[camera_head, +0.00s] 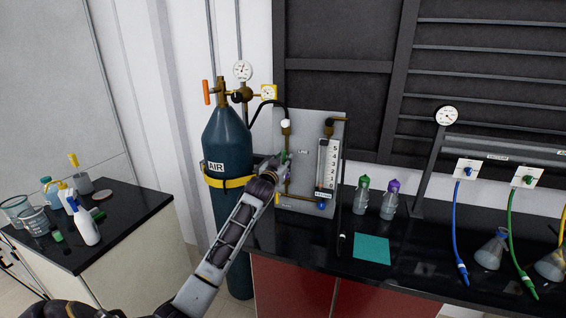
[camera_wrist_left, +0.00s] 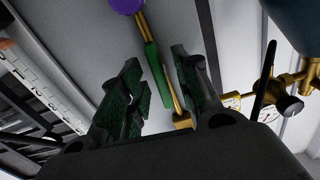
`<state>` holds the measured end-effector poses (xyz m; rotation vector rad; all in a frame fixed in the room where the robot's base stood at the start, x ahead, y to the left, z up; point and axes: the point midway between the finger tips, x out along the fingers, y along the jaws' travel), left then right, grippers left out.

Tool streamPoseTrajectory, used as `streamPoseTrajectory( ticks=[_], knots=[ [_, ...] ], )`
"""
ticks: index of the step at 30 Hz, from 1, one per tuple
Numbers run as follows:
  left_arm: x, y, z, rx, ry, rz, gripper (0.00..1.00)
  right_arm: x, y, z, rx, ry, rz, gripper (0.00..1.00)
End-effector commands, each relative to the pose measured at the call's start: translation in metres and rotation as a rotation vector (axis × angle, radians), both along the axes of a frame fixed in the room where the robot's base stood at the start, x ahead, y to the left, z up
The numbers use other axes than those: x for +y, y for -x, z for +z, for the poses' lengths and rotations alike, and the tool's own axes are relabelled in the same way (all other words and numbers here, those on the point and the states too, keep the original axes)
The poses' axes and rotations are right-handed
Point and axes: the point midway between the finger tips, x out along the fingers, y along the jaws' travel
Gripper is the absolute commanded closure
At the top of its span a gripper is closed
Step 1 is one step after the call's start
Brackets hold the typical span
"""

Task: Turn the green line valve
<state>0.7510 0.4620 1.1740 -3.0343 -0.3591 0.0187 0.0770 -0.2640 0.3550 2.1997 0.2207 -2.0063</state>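The green valve handle (camera_head: 286,156) is on the brass line at the left of the grey panel (camera_head: 304,126), near a LINE label. In the left wrist view the green handle (camera_wrist_left: 152,66) shows as a long, narrow lever along the brass pipe. My left gripper (camera_head: 273,163) reaches the panel and partly hides the handle in the head view. In the left wrist view its two fingers (camera_wrist_left: 160,85) are apart, with the handle in the gap between them. I cannot tell whether either finger touches it. My right gripper is not in view.
A dark blue AIR cylinder (camera_head: 227,137) with a yellow strap stands left of the panel. A flowmeter (camera_head: 327,165) is on the panel's right. Two bottles (camera_head: 389,200) and a teal mat (camera_head: 372,249) are on the black bench. Hoses (camera_head: 511,235) hang farther right.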

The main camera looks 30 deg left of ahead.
Motion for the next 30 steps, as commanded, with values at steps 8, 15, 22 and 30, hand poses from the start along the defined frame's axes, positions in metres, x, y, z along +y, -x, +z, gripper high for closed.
streamPoseTrajectory(
  ticks=[8, 15, 22, 30],
  knots=[
    [0.000, 0.001, 0.001, -0.001, 0.000, 0.000, 0.68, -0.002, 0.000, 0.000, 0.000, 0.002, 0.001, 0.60],
    [-0.003, 0.011, 0.000, -0.002, 0.000, 0.000, 0.68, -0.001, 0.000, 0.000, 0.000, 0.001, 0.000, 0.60],
    [-0.007, 0.031, 0.000, 0.000, -0.001, 0.000, 0.68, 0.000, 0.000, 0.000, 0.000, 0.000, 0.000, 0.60],
    [-0.013, 0.056, 0.000, -0.001, -0.001, 0.000, 0.68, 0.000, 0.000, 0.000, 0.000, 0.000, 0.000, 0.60]
  ],
)
